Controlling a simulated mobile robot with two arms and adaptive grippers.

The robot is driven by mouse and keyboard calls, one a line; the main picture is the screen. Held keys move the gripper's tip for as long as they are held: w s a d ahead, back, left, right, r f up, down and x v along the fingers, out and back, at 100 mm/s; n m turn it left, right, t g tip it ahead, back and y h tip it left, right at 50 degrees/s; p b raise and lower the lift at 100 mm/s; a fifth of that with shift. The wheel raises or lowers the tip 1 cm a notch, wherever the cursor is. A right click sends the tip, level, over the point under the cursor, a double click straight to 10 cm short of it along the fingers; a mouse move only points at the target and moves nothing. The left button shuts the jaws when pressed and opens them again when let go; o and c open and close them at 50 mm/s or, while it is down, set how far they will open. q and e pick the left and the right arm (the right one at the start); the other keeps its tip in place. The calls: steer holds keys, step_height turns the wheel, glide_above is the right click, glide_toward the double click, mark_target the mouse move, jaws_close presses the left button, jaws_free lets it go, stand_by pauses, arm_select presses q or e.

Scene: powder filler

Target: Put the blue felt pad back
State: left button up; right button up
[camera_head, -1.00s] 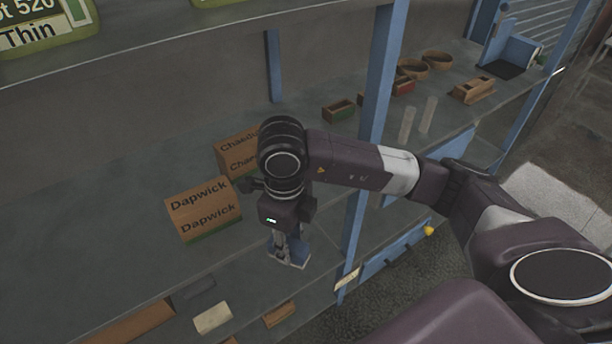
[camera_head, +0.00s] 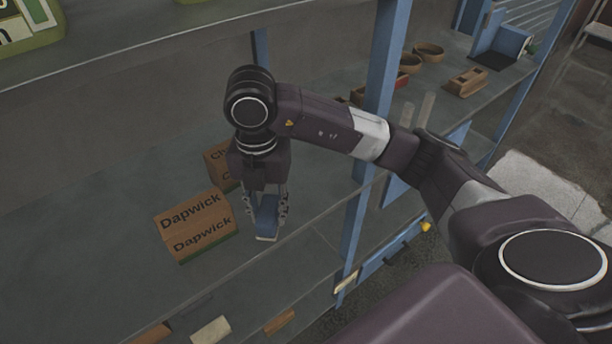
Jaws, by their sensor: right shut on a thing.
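The blue felt pad (camera_head: 267,213) is a small blue block with a pale lower edge. My right gripper (camera_head: 266,222) is shut on it, with one finger on each side, and points down. The pad is at the front part of the grey shelf (camera_head: 330,195), to the right of the Dapwick box. I cannot tell whether its lower edge touches the shelf. My left gripper is not in view.
A brown Dapwick box (camera_head: 196,226) stands just left of my right gripper, with another box (camera_head: 217,166) behind it. A blue post (camera_head: 378,85) rises to the right, close to my forearm. Wooden pieces (camera_head: 210,330) lie on the lower shelf.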

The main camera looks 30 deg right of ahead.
steer(key=w+d+p, duration=0.1)
steer(key=w+d, duration=0.1)
steer(key=d, duration=0.2)
steer(key=w+d+p, duration=0.1)
steer(key=w+d, duration=0.1)
steer(key=d, duration=0.3)
steer(key=w+d+p, duration=0.1)
steer(key=w+d, duration=0.2)
steer(key=d, duration=0.2)
steer(key=shift+d, duration=0.1)
steer(key=shift+w+d, duration=0.1)
steer(key=shift+d, duration=0.1)
step_height(320, 180, down, 3)
steer(key=shift+r+p, duration=0.15)
steer(key=shift+p, duration=0.6)
steer(key=shift+f, duration=0.35)
steer(key=shift+f, duration=0.1)
steer(key=shift+f, duration=0.15)
steer(key=o, duration=1.1)
